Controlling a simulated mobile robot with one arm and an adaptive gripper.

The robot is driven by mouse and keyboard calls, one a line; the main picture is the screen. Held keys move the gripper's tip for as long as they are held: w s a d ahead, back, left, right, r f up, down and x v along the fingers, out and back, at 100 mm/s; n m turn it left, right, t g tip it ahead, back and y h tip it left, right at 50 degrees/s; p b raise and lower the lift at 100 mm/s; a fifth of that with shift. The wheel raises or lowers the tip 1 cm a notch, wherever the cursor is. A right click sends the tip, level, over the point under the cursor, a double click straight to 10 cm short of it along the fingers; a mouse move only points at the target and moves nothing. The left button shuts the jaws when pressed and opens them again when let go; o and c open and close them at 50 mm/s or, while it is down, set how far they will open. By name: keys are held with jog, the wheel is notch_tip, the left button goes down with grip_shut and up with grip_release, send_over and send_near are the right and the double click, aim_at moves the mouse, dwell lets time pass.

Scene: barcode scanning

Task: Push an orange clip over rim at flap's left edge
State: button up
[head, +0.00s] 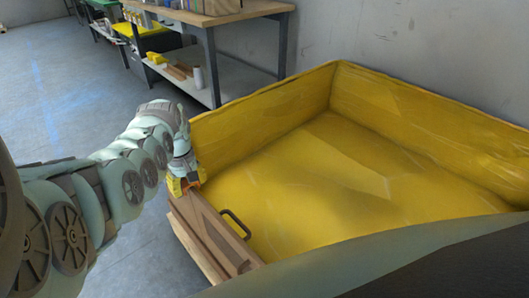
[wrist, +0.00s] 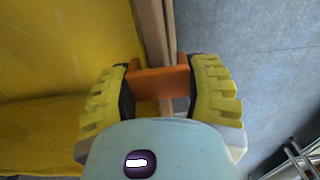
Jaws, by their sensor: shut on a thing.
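In the wrist view an orange clip (wrist: 161,83) is held between the two yellow ribbed fingers of my gripper (wrist: 160,88). The wooden rim (wrist: 150,30) runs up the picture under and behind the clip; I cannot tell how far the clip sits over it. In the head view my gripper (head: 184,184) is at the left end of the wooden flap (head: 206,232), by the corner of the yellow crate (head: 270,105). The clip is mostly hidden by the gripper there. The flap has a dark handle (head: 238,222) on its inner side.
The crate looks empty inside. A grey wall (head: 400,45) stands behind it. A workbench (head: 215,20) with a lower shelf is at the back. Grey floor (head: 60,85) is open to the left. Part of a metal frame shows at the wrist view's lower right.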

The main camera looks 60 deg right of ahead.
jog(key=shift+f, duration=0.15)
jog(key=o, duration=0.9)
jog(key=shift+r, duration=6)
jog(key=shift+w+r, duration=0.1)
